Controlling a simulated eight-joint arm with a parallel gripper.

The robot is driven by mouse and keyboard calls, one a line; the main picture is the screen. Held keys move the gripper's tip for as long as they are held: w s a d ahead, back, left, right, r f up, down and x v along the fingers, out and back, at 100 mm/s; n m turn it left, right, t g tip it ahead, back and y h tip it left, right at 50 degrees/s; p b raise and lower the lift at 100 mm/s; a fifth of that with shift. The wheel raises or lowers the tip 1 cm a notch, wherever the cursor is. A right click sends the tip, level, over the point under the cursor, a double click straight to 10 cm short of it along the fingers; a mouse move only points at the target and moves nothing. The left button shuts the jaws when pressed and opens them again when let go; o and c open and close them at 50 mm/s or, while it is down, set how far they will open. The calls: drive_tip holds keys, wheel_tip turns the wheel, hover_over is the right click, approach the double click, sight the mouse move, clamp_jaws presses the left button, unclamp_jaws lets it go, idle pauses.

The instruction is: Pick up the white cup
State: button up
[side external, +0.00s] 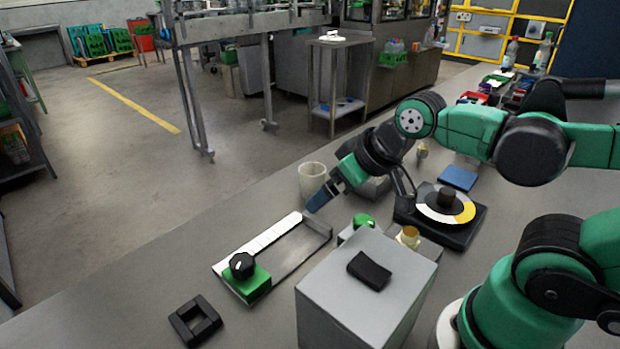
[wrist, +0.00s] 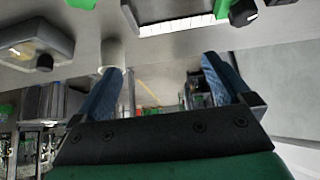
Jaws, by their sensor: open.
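The white cup (side external: 311,178) stands upright on the grey table in the side view, behind my gripper (side external: 322,197), which overlaps its lower right edge there. My gripper's blue fingers point down and to the left. In the wrist view my gripper (wrist: 163,66) is open, with its two blue fingers wide apart and nothing held between them. The white cup (wrist: 113,50) shows just beyond the tip of the left finger, not midway between the fingers. That finger hides a small part of it. I cannot tell whether the finger touches the cup.
A labelling fixture with a white strip (side external: 270,240) and black knob lies left of my gripper. A grey box (side external: 350,295) stands in front. A black base with a round dial (side external: 445,208) is to the right, and a black square frame (side external: 194,321) at front left.

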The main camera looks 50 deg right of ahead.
drive_tip(key=shift+o, duration=0.2)
idle(0.3)
drive_tip(key=w+d+r+m+g+h, duration=0.1)
drive_tip(key=w+d+m+g+h, duration=0.25)
drive_tip(key=w, duration=0.25)
drive_tip(key=m+g+h, duration=0.2)
drive_tip(key=m+h, duration=0.5)
drive_tip(key=m, duration=0.2)
approach(320, 172)
drive_tip(key=f+m+g+h, duration=0.1)
drive_tip(key=m, duration=0.1)
drive_tip(key=w+f+m+h, duration=0.1)
drive_tip(key=m, duration=0.1)
drive_tip(key=shift+w+d+g+h, duration=0.15)
drive_tip(key=shift+w+g+h, duration=0.1)
drive_tip(key=shift+g, duration=0.1)
drive_tip(key=shift+s+d+f+m, duration=0.1)
drive_tip(key=shift+d+f+m, duration=0.05)
drive_tip(key=shift+f+m, duration=0.4)
drive_tip(key=shift+x, duration=2.65)
drive_tip(key=shift+r+h, duration=0.15)
drive_tip(key=shift+h, duration=0.15)
drive_tip(key=c, duration=1.2)
